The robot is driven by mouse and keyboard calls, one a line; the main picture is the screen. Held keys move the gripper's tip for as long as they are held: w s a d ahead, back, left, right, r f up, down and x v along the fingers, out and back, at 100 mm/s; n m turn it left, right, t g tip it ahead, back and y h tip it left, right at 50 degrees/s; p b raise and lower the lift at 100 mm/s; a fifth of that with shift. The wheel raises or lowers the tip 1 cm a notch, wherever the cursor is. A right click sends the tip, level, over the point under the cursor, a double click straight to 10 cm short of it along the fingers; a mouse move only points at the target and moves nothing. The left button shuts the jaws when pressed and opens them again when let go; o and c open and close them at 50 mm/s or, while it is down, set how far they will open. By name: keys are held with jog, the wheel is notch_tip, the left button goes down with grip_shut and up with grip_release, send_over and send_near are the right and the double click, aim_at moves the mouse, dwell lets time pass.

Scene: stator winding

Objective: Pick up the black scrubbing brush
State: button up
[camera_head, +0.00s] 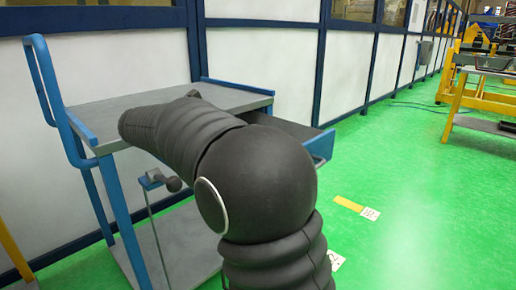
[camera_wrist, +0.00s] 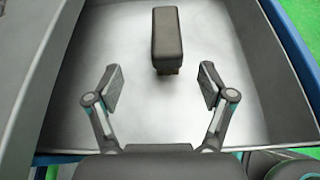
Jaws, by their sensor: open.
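The black scrubbing brush (camera_wrist: 167,32) shows in the wrist view as a dark, long block. It lies in a grey metal drawer (camera_wrist: 75,110), its long side pointing away from my gripper. My gripper (camera_wrist: 157,88) is open and empty, its two fingers spread wide. The brush's near end is just beyond and between the fingertips, apart from both. In the head view my dark arm hides the brush and the gripper; the open drawer (camera_head: 318,146) of the blue and grey cart shows at its right side.
The cart has a grey top (camera_head: 92,112), a blue handle (camera_head: 45,75) and a lower shelf. White panels with blue posts stand behind it. Drawer walls rise around the brush.

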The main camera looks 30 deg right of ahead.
jog(key=x, duration=0.8)
jog(key=shift+d+b, duration=0.25)
jog(key=shift+b, duration=0.1)
jog(key=shift+s+d+x, duration=0.1)
jog(key=shift+s+x, duration=0.1)
jog(key=shift+x, duration=0.95)
jog(key=shift+s+d+x, duration=0.1)
jog(key=shift+s+x, duration=0.1)
jog(key=shift+x, duration=1)
jog(key=shift+w+d, duration=0.2)
jog(key=shift+d, duration=0.2)
jog(key=c, duration=1.3)
jog(key=shift+r, duration=0.1)
jog(key=shift+c, duration=0.2)
